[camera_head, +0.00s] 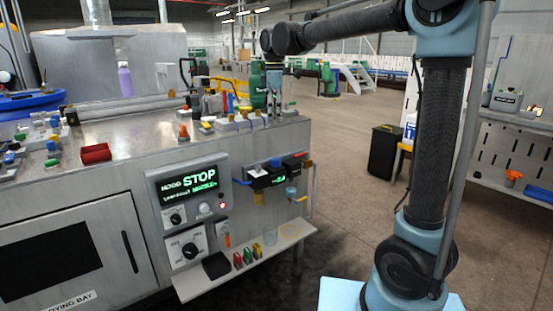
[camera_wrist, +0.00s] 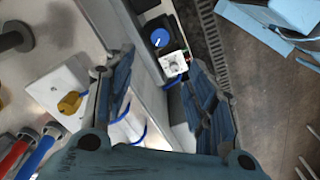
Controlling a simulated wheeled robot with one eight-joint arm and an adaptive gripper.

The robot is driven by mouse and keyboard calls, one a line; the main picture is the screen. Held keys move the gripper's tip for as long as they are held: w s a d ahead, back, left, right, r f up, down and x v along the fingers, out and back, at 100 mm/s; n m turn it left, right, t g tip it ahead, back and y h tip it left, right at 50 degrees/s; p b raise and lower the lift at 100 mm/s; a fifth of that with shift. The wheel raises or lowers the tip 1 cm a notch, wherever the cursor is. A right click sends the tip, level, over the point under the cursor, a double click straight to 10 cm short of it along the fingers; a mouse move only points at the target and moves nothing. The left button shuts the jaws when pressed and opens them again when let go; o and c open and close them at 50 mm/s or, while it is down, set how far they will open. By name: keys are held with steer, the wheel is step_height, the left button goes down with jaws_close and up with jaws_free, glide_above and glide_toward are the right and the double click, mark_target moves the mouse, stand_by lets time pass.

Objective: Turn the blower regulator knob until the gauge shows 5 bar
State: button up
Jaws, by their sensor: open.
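The blower regulator is a dark unit (camera_head: 260,180) on the right end of the machine's front panel in the head view. Its blue knob (camera_head: 276,162) sits on top. In the wrist view the blue knob (camera_wrist: 160,38) has a white mark, and a white gauge face (camera_wrist: 174,64) is beside it. The gauge reading is too small to tell. My gripper (camera_wrist: 162,62) is open and empty, its fingers spread either side of the gauge in the picture. In the head view my gripper (camera_head: 273,112) is above the bench's right end, above the regulator and apart from it.
Yellow-knobbed fittings (camera_head: 240,118) stand on the bench top close to my gripper. A display panel (camera_head: 190,185) reads STOP. A lower shelf (camera_head: 245,262) holds small coloured items and a glass. Open floor (camera_head: 340,190) lies right of the machine.

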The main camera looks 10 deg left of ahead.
mark_target(275, 159)
step_height(275, 159, down, 17)
stand_by(0.6)
steer(key=shift+c, duration=0.3)
steer(key=c, duration=1)
